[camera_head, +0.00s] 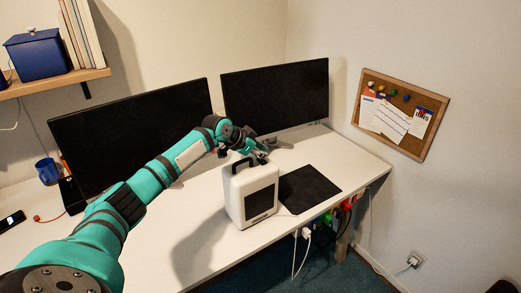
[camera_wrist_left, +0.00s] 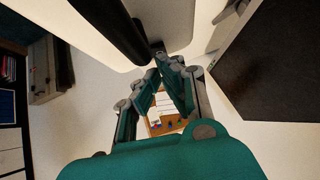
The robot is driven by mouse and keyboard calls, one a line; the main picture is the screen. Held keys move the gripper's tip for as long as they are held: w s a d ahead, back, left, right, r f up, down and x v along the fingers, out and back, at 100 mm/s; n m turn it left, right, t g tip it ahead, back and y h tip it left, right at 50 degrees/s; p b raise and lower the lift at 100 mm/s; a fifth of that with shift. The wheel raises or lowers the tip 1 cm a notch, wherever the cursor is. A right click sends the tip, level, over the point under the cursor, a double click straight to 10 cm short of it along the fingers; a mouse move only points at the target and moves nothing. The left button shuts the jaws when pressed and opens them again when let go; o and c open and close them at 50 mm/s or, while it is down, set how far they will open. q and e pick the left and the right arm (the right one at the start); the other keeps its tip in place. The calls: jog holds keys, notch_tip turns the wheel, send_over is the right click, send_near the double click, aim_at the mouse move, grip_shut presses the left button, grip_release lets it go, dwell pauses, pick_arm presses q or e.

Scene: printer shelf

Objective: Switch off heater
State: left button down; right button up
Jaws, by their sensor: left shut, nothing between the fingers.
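The heater (camera_head: 262,197) is a white box with a dark front panel and a black carry handle (camera_head: 239,169), standing upright on the desk (camera_head: 190,225). My left gripper (camera_head: 262,156) is shut and empty, just behind and above the heater's top. In the left wrist view, which is upside down, the closed fingertips (camera_wrist_left: 160,50) are close to a black bar that looks like the handle (camera_wrist_left: 112,32). I cannot tell whether they touch the heater. No switch can be made out. My right gripper is not in view.
Two dark monitors (camera_head: 140,125) (camera_head: 285,95) stand behind the heater. A black mat (camera_head: 309,188) lies to its right. Plugs and cables (camera_head: 327,217) hang at the desk's front edge. A cork board (camera_head: 420,108) is on the right wall. A blue mug (camera_head: 47,170) is far left.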

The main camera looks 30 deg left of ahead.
pick_arm(q)
jog(key=shift+f, duration=0.4)
jog(key=shift+a+r, duration=0.1)
jog(key=shift+a, duration=0.05)
jog(key=shift+s+d+p, duration=0.25)
jog(key=shift+d+p, duration=0.25)
jog(key=shift+d, duration=0.05)
jog(key=shift+s+d, duration=0.1)
jog(key=shift+d, duration=0.05)
jog(key=shift+d+f, duration=0.1)
jog(key=shift+f, duration=0.1)
